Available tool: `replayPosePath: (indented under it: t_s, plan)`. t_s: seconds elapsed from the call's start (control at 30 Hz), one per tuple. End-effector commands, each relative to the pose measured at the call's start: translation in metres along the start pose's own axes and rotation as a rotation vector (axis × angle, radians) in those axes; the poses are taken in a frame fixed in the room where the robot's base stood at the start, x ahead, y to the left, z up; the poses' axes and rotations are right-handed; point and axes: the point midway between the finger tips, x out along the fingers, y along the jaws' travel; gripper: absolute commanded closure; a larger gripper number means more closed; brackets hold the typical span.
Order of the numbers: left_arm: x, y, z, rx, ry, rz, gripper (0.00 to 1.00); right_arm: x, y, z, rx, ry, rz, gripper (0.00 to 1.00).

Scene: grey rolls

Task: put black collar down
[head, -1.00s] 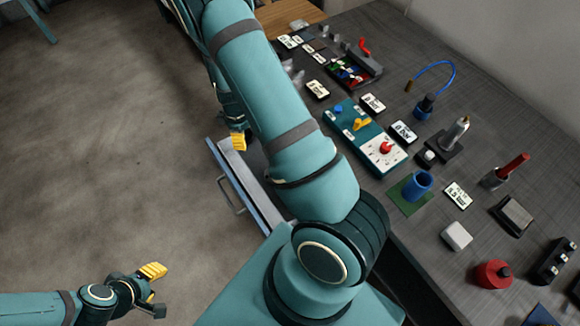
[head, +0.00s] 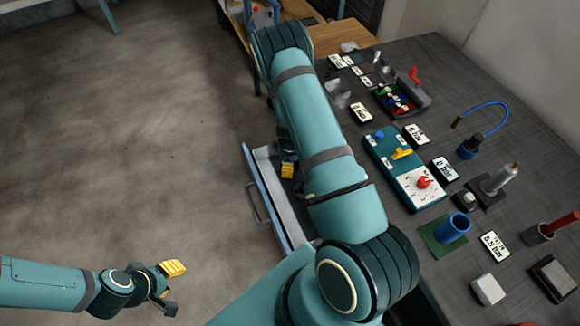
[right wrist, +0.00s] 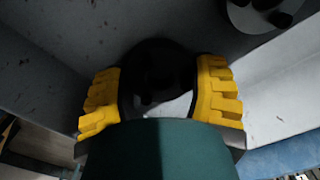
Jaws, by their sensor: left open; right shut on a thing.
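The black collar (right wrist: 160,60) is a dark round piece between the yellow fingers of my right gripper (right wrist: 160,98) in the right wrist view. My right gripper is shut on it, over or inside an open grey drawer (right wrist: 50,65). The gap to the drawer floor cannot be told. In the head view, my right gripper (head: 287,170) shows only in part beside my right arm, at the drawer (head: 262,190), and the collar is hidden there. My left gripper (head: 172,285) is open and empty above the floor at the lower left.
A grey round piece (right wrist: 262,10) lies in the drawer. The bench top (head: 440,70) right of my arm holds a teal panel (head: 405,172), a blue cup (head: 453,228), a parts tray (head: 403,100) and several labels. Open floor lies to the left.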

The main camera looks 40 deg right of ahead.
Motion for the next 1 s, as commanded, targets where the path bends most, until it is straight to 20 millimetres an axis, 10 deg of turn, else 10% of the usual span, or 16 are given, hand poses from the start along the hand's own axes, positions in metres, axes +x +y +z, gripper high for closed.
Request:
replayPosePath:
  t_s: [0.47, 0.5, 0.53, 1.0]
  plan:
    - [0.006, -0.002, 0.002, 0.001, -0.005, 0.0, 0.59, 0.015, 0.0, 0.0, 0.0, 0.001, 0.001, 0.83]
    - [0.005, -0.002, 0.002, 0.001, -0.005, 0.0, 0.59, 0.014, 0.0, 0.0, 0.0, 0.001, 0.0, 0.23]
    - [0.004, -0.002, 0.002, 0.001, -0.005, 0.0, 0.59, 0.013, 0.0, 0.0, 0.0, 0.0, 0.0, 0.13]
    - [0.0, 0.0, 0.0, 0.0, -0.001, 0.0, 0.59, 0.005, 0.001, 0.0, 0.0, 0.001, 0.001, 0.11]
